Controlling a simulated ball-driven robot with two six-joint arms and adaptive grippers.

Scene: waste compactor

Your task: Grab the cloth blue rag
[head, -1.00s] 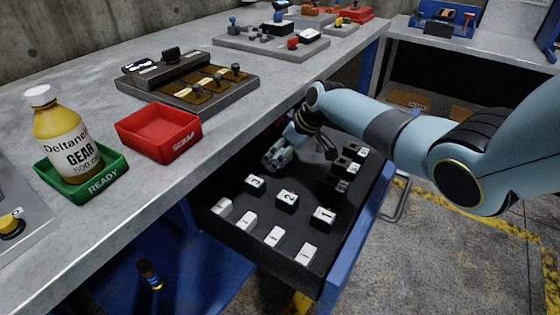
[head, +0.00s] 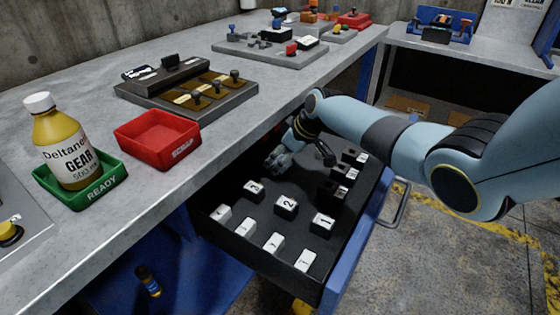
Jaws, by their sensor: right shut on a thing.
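My right arm comes in from the right and bends down over the open black drawer (head: 262,226). My right gripper (head: 278,161) is low at the drawer's back left part, close to the bench edge. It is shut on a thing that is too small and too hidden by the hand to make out. I cannot clearly see a blue cloth rag anywhere. My left gripper is not in view.
The drawer holds several black and white numbered blocks (head: 286,206). On the bench stand a yellow bottle (head: 64,145) in a green tray (head: 104,187), a red tray (head: 158,139) and a dark fixture (head: 190,88). A blue-framed drawer front with handle (head: 398,202) juts out.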

